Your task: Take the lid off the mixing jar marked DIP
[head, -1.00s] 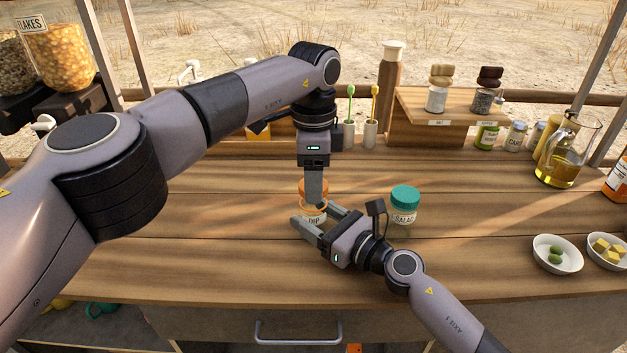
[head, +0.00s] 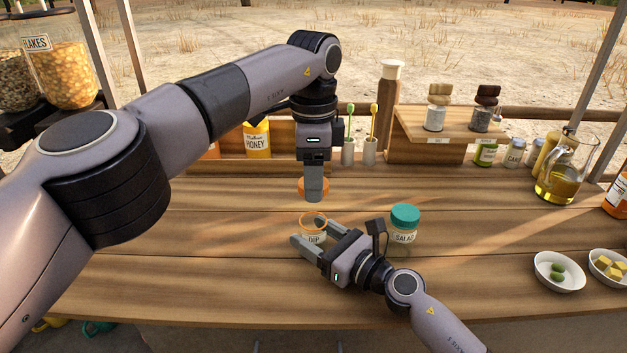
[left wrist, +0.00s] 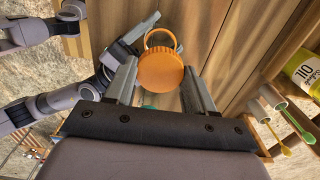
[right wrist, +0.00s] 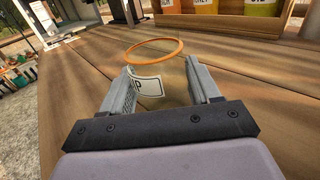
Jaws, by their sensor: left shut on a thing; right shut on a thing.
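The clear mixing jar marked DIP (head: 313,238) stands upright on the wooden counter, its mouth open with an orange ring at the rim. My right gripper (head: 311,247) is shut on its sides. In the right wrist view the jar's label (right wrist: 149,87) shows between the fingers. The orange lid (head: 303,187) is off the jar, held above and slightly behind it. My left gripper (head: 313,198) points down and is shut on the lid, partly hiding it in the head view. The lid's round top (left wrist: 161,71) shows between the fingers in the left wrist view.
A teal-lidded SALAD jar (head: 404,224) stands just right of the DIP jar. Two white bowls (head: 558,272) and an oil jug (head: 562,170) are at the right. A honey bottle (head: 257,140) and a wooden shelf (head: 430,125) stand behind. The left counter is clear.

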